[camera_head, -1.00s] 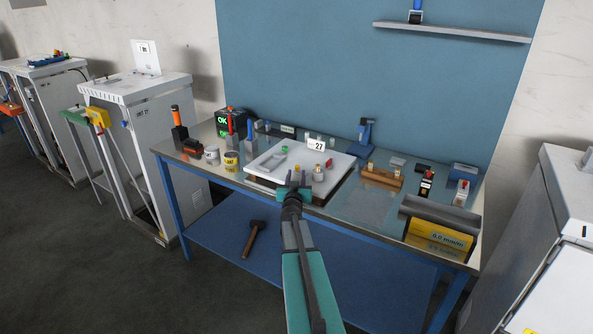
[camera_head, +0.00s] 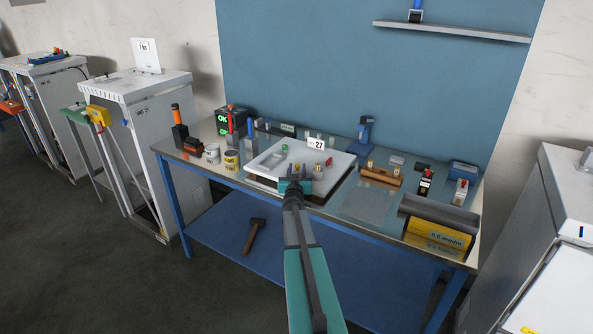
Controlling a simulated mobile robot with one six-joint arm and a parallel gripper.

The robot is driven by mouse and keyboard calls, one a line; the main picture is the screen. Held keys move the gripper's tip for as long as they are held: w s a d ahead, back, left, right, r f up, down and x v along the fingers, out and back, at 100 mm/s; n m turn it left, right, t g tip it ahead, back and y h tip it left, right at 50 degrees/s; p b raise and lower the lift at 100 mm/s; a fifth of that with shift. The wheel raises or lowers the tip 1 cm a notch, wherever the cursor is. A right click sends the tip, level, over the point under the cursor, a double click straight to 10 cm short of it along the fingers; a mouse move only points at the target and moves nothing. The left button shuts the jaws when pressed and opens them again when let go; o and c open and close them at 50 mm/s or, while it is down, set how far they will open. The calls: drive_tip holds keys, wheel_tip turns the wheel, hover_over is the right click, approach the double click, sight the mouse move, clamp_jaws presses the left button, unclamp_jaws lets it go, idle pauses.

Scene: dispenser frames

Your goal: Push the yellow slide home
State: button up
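A white fixture plate (camera_head: 262,166) marked 27 sits on the workbench and carries several small coloured parts. A small yellow part (camera_head: 297,167) shows on it just beyond my gripper; I cannot tell if it is the yellow slide or how far in it sits. A green part (camera_head: 284,148) and a pink-red part (camera_head: 328,161) are also on the plate. My gripper (camera_head: 296,181) is at the plate's near edge, in front of the yellow part, and hides some of the plate. Its fingers are too small and dark to tell whether they are open, or whether they touch anything.
A wooden block (camera_head: 380,177) and a yellow bin (camera_head: 438,235) are to the right. A blue clamp-like tool (camera_head: 364,133) stands behind. A hammer (camera_head: 254,236) lies on the lower shelf.

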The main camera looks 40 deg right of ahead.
clamp_jaws()
drive_tip(key=shift+s, duration=0.1)
drive_tip(key=shift+s+d+f+b, duration=0.15)
drive_tip(key=shift+s+b, duration=0.55)
drive_tip(key=shift+b, duration=0.15)
drive_tip(key=shift+s+d+b, duration=0.2)
drive_tip(key=shift+s+b, duration=0.15)
drive_tip(key=shift+s, duration=0.1)
unclamp_jaws()
drive_tip(key=shift+s, duration=0.15)
drive_tip(key=shift+w+r, duration=0.2)
drive_tip(key=shift+r, duration=0.1)
